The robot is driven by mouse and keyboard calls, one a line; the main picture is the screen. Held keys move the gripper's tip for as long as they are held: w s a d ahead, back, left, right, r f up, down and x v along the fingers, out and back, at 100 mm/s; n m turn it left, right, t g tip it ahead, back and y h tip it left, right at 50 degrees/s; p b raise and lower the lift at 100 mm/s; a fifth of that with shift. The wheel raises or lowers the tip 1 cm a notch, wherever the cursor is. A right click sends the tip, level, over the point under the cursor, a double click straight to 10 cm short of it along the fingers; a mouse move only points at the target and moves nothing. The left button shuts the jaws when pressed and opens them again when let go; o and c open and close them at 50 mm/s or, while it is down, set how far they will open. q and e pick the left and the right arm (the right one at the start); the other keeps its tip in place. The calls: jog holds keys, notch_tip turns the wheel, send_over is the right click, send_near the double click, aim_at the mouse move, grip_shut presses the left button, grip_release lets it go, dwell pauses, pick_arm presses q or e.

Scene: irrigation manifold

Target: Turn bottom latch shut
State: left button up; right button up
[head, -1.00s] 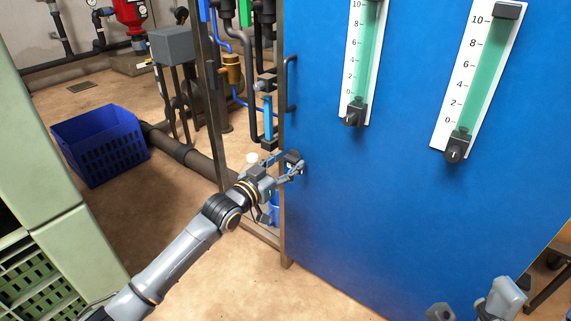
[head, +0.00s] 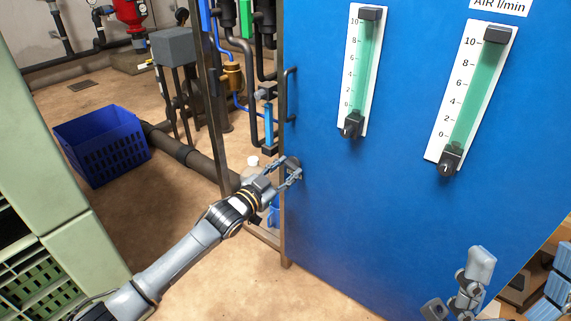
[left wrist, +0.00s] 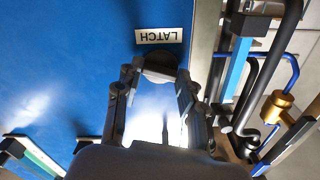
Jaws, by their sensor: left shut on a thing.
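The bottom latch is a dark round knob (head: 293,162) low on the left edge of the blue panel (head: 400,215). In the left wrist view the knob (left wrist: 159,64) sits beside a white LATCH label (left wrist: 159,35), which appears upside down. My left gripper (head: 294,175) is shut on the latch, its two fingers on either side of the knob. The fingers (left wrist: 157,82) also show in the left wrist view and partly cover the knob. Grey parts of my right arm show at the lower right of the head view; its jaw state is unclear.
A dark bar handle (head: 290,95) is above the latch. Two green flow gauges (head: 364,70) (head: 470,100) are on the panel. Pipes and a brass fitting (head: 232,76) stand behind its left edge. A blue crate (head: 103,145) is on the floor at left, beside green shelving (head: 60,200).

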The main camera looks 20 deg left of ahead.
pick_arm(q)
jog(key=shift+r+m+p, duration=0.1)
jog(key=shift+m+p, duration=0.45)
jog(key=shift+m, duration=0.15)
jog(key=shift+m+p, duration=0.8)
jog(key=shift+m, duration=0.3)
pick_arm(e)
jog(key=w+a+f+g+h, duration=0.2)
jog(key=w+f+g+h, duration=0.1)
jog(key=w+f+g, duration=0.6)
pick_arm(q)
jog(key=m+p, duration=0.1)
jog(key=m, duration=0.1)
jog(key=shift+m, duration=0.3)
jog(key=m+p, duration=0.1)
jog(key=m, duration=0.2)
jog(key=shift+m, duration=0.3)
jog(key=shift+m+p, duration=0.4)
jog(key=shift+m, duration=1.8)
pick_arm(e)
notch_tip(320, 180, down, 12)
jog(key=w+d+g+h, duration=0.1)
jog(key=d+g+h, duration=0.1)
jog(key=g, duration=0.5)
jog(key=shift+d+f+h, duration=0.2)
jog(key=shift+h, duration=0.2)
pick_arm(q)
jog(key=o, duration=1.2)
jog(key=shift+c, duration=0.2)
